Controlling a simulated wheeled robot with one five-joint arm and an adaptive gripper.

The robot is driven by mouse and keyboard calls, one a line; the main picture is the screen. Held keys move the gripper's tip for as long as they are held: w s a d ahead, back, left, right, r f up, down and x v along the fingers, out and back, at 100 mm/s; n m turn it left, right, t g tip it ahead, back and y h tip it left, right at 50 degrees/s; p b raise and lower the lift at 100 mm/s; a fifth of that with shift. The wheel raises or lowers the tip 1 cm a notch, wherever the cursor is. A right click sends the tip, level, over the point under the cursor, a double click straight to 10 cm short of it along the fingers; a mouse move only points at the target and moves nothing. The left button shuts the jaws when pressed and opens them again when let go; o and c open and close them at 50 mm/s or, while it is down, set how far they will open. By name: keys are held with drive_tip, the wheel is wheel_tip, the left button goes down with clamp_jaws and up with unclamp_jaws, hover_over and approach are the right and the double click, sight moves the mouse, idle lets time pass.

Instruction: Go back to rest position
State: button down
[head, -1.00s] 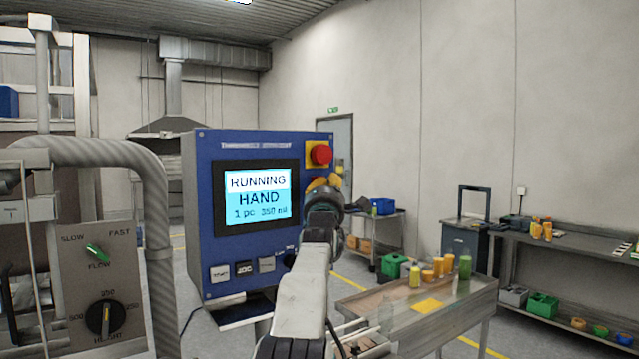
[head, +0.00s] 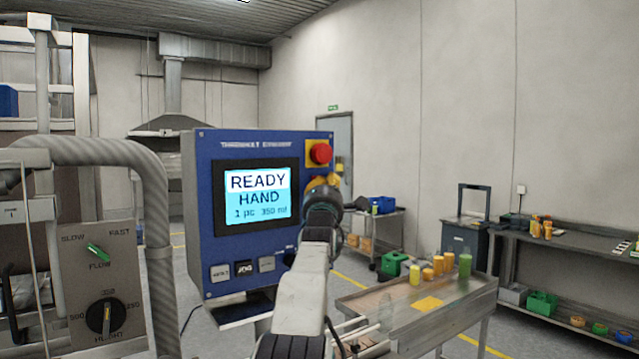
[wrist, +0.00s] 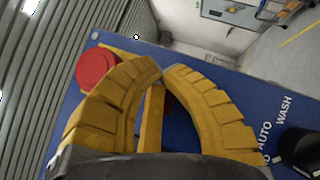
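The blue control panel (head: 208,215) stands in the middle of the head view, its screen (head: 258,197) reading READY, HAND, 1 pc 350 ml. A red emergency-stop button (head: 320,153) sits at its upper right corner; it also shows in the wrist view (wrist: 98,69). A row of buttons (head: 243,271) runs below the screen. My gripper (head: 323,182) is in front of the panel's right side, below the red button.
A filler unit with knobs (head: 105,316) and a thick grey hose (head: 158,230) stand at the left. A bench (head: 560,250) lines the right wall. Floor shows between them.

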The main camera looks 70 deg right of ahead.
drive_tip(key=shift+f, duration=0.2)
idle(0.5)
wheel_tip(320, 180, down, 3)
drive_tip(key=b, duration=0.3)
idle(0.3)
